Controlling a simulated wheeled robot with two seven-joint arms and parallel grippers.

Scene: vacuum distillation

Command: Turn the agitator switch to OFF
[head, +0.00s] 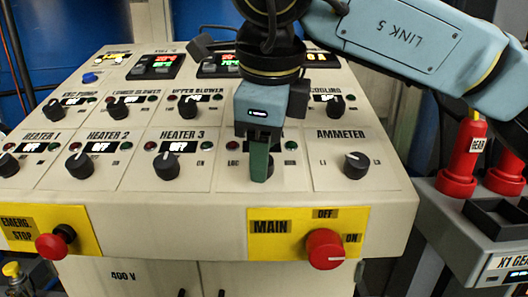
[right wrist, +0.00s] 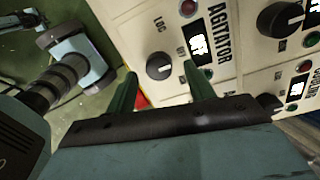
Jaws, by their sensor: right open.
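The agitator switch (right wrist: 158,66) is a round black knob with a pale mark, beside the AGITATOR label in the right wrist view. Its exact setting is hard to read there, and the agitator display (right wrist: 198,48) is washed out. My right gripper (head: 259,172) is in front of this switch in the head view and hides most of it and its label. In the right wrist view its two green fingers (right wrist: 162,90) are apart, with the knob seen between and beyond their tips. Contact with the knob cannot be told. My left gripper is not in view.
The sloped panel carries other knobs close by: heater 3 (head: 166,166) on the left and ammeter (head: 355,165) on the right. Below are a red main switch (head: 325,249) and an emergency stop (head: 52,246). Red bottles (head: 462,160) stand at the right.

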